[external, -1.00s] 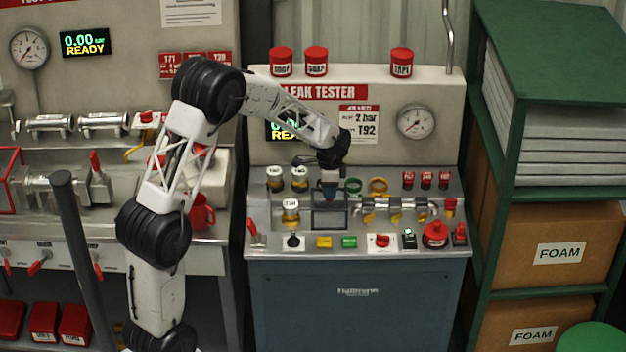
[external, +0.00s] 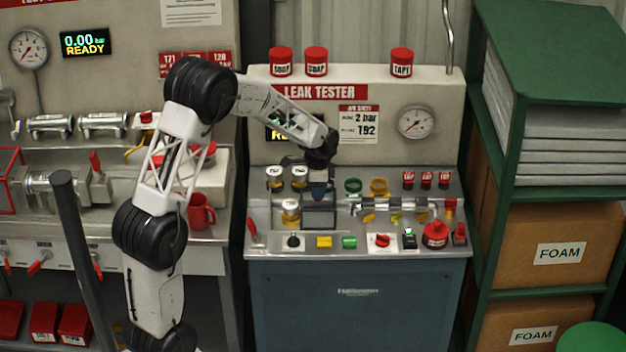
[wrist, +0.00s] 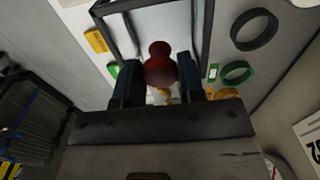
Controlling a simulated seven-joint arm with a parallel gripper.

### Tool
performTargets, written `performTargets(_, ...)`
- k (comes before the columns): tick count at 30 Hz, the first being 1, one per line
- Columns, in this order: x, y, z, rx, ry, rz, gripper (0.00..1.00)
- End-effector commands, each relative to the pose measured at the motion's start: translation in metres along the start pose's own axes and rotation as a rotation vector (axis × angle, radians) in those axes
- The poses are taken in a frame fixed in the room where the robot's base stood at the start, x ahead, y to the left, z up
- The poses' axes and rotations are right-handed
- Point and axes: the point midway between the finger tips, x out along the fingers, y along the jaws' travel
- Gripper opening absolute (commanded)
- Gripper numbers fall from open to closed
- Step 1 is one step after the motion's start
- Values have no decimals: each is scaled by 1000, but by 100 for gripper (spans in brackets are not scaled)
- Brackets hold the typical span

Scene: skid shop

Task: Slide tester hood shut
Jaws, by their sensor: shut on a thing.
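The tester hood (external: 319,217) is a dark-framed, see-through box on the deck of the leak tester (external: 358,301). Its frame also shows at the top of the wrist view (wrist: 205,28). It stands just right of a white-capped jar with a yellow base (external: 290,211). My gripper (external: 318,192) is over the hood's top. In the wrist view my gripper (wrist: 160,78) has its two dark fingers either side of the hood's red knob (wrist: 159,62) and is shut on it. The hood's far side is partly hidden by my gripper in the external view.
A metal pipe fitting (external: 395,208) lies right of the hood. Green (external: 353,186) and amber (external: 378,186) rings sit behind it. Two more white-capped jars (external: 287,177) stand behind left. Buttons and a red knob (external: 382,241) line the front panel. A gauge (external: 416,122) is on the backboard.

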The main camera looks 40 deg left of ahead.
Motion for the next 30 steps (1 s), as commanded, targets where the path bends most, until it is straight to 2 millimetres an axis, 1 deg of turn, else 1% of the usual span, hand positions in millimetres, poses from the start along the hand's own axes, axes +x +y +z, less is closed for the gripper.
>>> performTargets(8, -1, 0, 2, -1, 1, -1, 23)
performTargets(30, 0, 0, 34, -1, 0, 0, 23)
